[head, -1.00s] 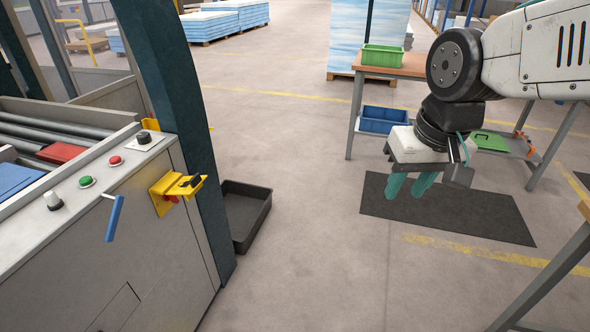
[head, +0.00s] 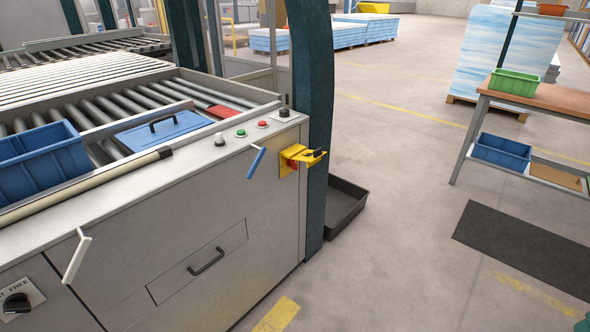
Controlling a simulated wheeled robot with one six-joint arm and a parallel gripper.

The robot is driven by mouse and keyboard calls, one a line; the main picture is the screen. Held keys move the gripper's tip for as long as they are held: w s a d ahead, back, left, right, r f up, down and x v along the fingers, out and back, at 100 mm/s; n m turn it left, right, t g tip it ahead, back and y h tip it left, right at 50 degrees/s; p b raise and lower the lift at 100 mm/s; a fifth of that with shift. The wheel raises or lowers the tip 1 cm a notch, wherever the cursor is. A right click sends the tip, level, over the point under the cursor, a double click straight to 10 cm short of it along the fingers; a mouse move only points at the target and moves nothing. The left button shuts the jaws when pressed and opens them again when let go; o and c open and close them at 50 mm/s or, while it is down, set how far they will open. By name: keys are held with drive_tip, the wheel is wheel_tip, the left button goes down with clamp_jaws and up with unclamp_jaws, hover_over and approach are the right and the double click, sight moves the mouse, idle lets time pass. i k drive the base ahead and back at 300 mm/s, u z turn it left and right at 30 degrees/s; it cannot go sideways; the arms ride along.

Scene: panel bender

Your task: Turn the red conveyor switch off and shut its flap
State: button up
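The red switch (head: 292,165) shows as a small red part on a yellow mount on the machine's front panel, near its right corner. A yellow flap (head: 309,157) stands out from the mount to the right, open, with a black piece on it. The flap and mount partly hide the switch, so I cannot tell its setting. Only a small teal bit, likely a fingertip of my gripper (head: 584,325), shows at the bottom right edge. It is far from the switch. The rest of my gripper is out of view.
A blue lever (head: 256,162) sticks out left of the switch, and a white lever (head: 76,255) further left. Buttons and a black knob (head: 284,113) line the panel's top. A dark tray (head: 346,208) lies behind the green post (head: 312,110). The floor in front is clear.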

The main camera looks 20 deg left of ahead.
sight(290, 162)
drive_tip(key=u, duration=0.4)
drive_tip(key=i, duration=1)
drive_tip(key=u, duration=0.65)
